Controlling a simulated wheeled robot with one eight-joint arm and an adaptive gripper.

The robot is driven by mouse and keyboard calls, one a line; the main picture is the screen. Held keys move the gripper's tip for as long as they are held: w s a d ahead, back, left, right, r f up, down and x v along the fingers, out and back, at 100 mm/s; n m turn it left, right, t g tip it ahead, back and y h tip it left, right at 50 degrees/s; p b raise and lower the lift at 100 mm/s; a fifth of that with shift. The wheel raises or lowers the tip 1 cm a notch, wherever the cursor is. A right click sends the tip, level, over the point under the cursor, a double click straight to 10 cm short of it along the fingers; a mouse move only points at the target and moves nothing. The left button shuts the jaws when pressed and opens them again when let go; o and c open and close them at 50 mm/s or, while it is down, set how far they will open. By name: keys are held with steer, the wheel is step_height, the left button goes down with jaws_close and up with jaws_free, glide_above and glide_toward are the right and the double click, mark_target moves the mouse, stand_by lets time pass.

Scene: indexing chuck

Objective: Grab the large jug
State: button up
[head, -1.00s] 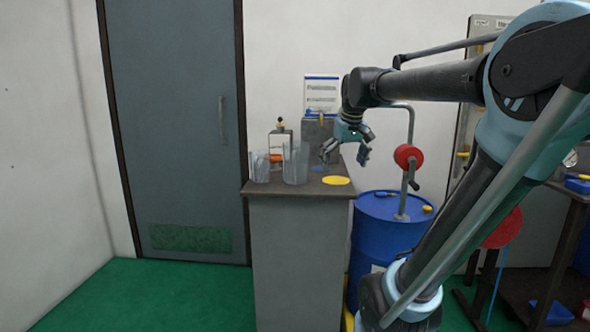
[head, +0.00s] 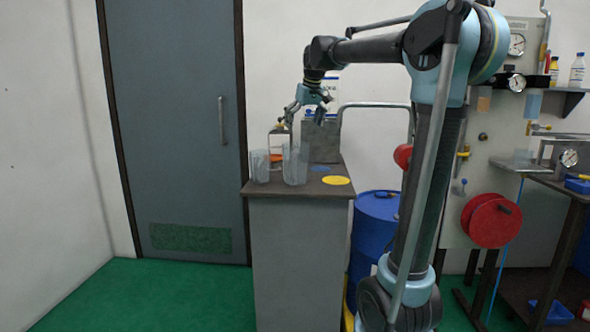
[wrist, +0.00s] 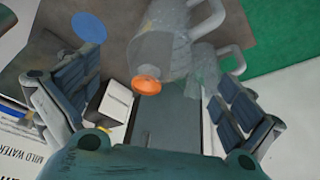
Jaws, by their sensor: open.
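The large jug (head: 295,165) is clear and stands upright on the grey cabinet, right of a smaller clear jug (head: 259,166). In the wrist view the large jug (wrist: 165,52) shows between my fingers towards the top, with its handle at the upper right. The small jug (wrist: 214,68) is beside it on the right. My gripper (head: 305,114) is open and empty, above and apart from the large jug. Its fingers point down. In the wrist view both fingers are spread wide.
The cabinet (head: 298,245) has a yellow disc (head: 336,180) and a blue disc (head: 321,168) right of the jugs. An orange round piece (wrist: 146,89) lies behind the large jug. A grey box (head: 321,140) stands at the back. A blue drum (head: 376,222) is right.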

steer(key=x, duration=1.3)
steer(key=shift+s, duration=0.3)
steer(key=shift+a+f, duration=0.1)
steer(key=c, duration=1)
